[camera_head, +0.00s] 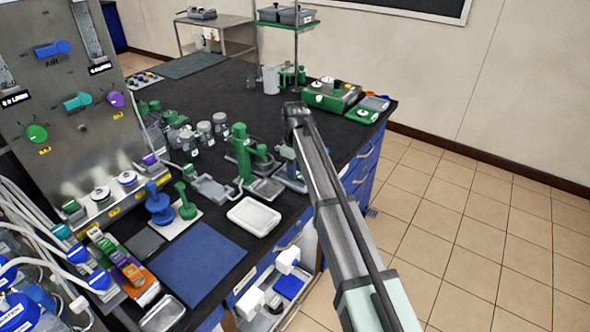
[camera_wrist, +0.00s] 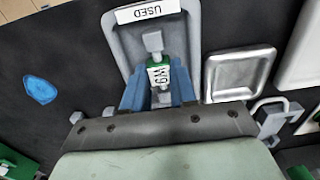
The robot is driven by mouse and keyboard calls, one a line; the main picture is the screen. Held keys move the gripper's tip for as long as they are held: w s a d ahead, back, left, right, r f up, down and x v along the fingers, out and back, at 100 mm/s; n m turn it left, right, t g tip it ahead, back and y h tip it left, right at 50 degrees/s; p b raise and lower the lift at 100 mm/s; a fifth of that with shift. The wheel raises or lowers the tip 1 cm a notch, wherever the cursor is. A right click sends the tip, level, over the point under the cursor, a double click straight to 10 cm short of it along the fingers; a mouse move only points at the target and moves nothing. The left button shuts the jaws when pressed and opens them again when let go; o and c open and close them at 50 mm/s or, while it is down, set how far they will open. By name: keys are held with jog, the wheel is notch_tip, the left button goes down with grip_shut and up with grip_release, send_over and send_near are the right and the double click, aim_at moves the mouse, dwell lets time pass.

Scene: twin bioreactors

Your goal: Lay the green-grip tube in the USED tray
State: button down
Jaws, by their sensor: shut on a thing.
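In the wrist view, my gripper (camera_wrist: 158,88) has its two blue fingers shut on the green-grip tube (camera_wrist: 153,62). The tube has a green band, a white label and a grey end block pointing to the top of the picture. Behind it is the grey USED tray (camera_wrist: 113,40), with its white label at the top. The tube overlaps the tray's inside; I cannot tell whether it touches the floor. In the head view, my gripper (camera_head: 288,158) is beside the arm, low over the bench's right part. The arm hides most of the tray there.
A shiny square metal dish (camera_wrist: 238,72) lies right of the tray in the wrist view. A blue patch (camera_wrist: 40,89) lies left on the dark bench. In the head view, a green stand (camera_head: 243,155) and a white tray (camera_head: 254,216) are close by. A green-cased instrument (camera_head: 331,97) stands behind.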

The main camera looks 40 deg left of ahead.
jog(key=shift+f, duration=0.15)
jog(key=c, duration=1.2)
grip_release()
notch_tip(320, 180, up, 12)
jog(key=shift+r, duration=0.2)
jog(key=shift+o, duration=0.3)
